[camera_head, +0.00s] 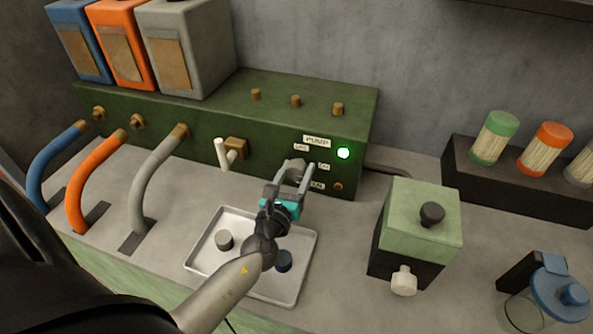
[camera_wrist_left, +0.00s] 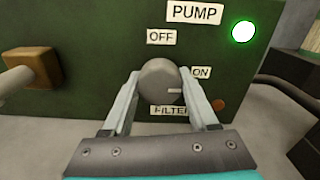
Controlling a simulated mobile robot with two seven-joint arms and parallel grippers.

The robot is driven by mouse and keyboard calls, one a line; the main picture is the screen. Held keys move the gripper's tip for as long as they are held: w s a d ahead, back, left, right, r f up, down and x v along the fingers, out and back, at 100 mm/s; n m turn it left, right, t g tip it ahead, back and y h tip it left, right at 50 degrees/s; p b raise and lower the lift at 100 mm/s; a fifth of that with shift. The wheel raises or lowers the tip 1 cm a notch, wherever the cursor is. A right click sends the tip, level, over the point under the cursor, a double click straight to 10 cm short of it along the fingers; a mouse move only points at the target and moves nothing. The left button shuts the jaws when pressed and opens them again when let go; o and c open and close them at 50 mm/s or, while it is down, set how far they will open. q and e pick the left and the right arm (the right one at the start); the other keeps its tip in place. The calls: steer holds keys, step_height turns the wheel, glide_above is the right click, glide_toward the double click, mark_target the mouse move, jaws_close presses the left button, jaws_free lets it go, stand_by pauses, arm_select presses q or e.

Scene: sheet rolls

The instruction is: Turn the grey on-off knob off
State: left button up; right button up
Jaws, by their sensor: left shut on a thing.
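The grey knob (camera_wrist_left: 158,74) is on the front of the green pump box (camera_wrist_left: 90,50), below the OFF label (camera_wrist_left: 161,37) and left of the ON label (camera_wrist_left: 201,72). My left gripper (camera_head: 293,171) is shut on the grey knob, one finger on each side. In the head view the fingers partly hide the knob. My right gripper is not in view.
A white lever (camera_head: 222,155) juts from the box left of my gripper. A metal tray (camera_head: 203,265) with a grey and a dark blue round piece lies below my left arm. A green-topped block (camera_head: 415,215) stands to the right. Blue, orange and grey hoses (camera_head: 160,175) are at left.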

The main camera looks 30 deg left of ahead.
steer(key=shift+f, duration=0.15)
arm_select(q)
steer(key=n+b, duration=0.2)
steer(key=n, duration=0.2)
steer(key=shift+f+n+b, duration=0.1)
steer(key=shift+n+b, duration=0.2)
steer(key=shift+n, duration=0.1)
steer(key=n+b, duration=0.1)
steer(key=n, duration=0.3)
steer(key=shift+d+n+b, duration=0.1)
steer(key=shift+n+b, duration=0.2)
steer(key=shift+b, duration=0.1)
steer(key=shift+n, duration=0.9)
steer(key=shift+n+b, duration=0.35)
steer(key=shift+n, duration=1.35)
steer(key=n, duration=0.2)
steer(key=shift+r+n, duration=0.2)
steer(key=shift+n, duration=0.6)
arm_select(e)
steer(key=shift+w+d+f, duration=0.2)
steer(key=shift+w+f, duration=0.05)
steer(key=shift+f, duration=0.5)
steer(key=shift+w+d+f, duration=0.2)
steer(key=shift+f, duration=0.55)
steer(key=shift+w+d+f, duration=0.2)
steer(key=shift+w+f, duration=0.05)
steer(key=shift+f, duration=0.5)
